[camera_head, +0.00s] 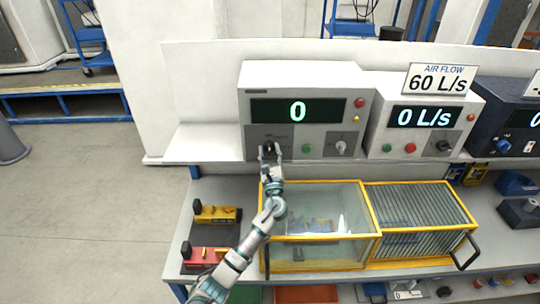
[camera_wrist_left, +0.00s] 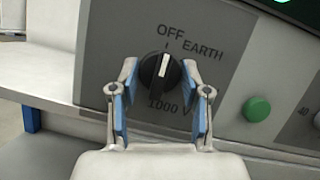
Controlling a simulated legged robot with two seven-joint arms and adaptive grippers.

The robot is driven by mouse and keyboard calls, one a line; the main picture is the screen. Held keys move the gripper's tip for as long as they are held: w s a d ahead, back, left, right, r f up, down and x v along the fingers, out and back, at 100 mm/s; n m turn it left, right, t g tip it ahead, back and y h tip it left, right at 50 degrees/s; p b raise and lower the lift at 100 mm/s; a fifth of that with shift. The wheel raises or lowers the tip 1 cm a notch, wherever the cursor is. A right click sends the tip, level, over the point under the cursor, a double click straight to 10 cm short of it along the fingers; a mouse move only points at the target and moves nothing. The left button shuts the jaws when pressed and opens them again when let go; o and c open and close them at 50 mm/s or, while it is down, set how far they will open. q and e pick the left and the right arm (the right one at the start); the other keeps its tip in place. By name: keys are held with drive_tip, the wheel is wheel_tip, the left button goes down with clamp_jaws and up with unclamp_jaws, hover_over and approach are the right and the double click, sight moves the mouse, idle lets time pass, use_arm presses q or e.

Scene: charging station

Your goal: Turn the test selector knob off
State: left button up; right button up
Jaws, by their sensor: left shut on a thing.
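The test selector knob (camera_wrist_left: 161,72) is a round black knob with a white pointer line, on the dark grey panel (camera_wrist_left: 108,62) of a light grey instrument. Its labels read OFF, EARTH and 1000 V; the white line points up towards the OFF mark. My left gripper (camera_head: 270,152) is at this panel in the head view, where its fingers partly hide the knob. In the left wrist view the blue-padded fingers stand on either side of the knob, shut on it. The instrument's display (camera_head: 297,111) shows 0. My right gripper is not in view.
A green button (camera_wrist_left: 256,109) sits right of the knob. An air flow unit (camera_head: 424,117) stands to the right on the same shelf. Below are a yellow-framed glass box (camera_head: 318,210), a slatted yellow frame (camera_head: 421,210), and yellow and red blocks (camera_head: 215,216) on the bench.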

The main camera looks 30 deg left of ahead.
use_arm(q)
drive_tip(key=o, duration=1.1)
drive_tip(key=shift+o, duration=0.2)
drive_tip(key=v, duration=1.2)
drive_tip(key=shift+f, duration=0.2)
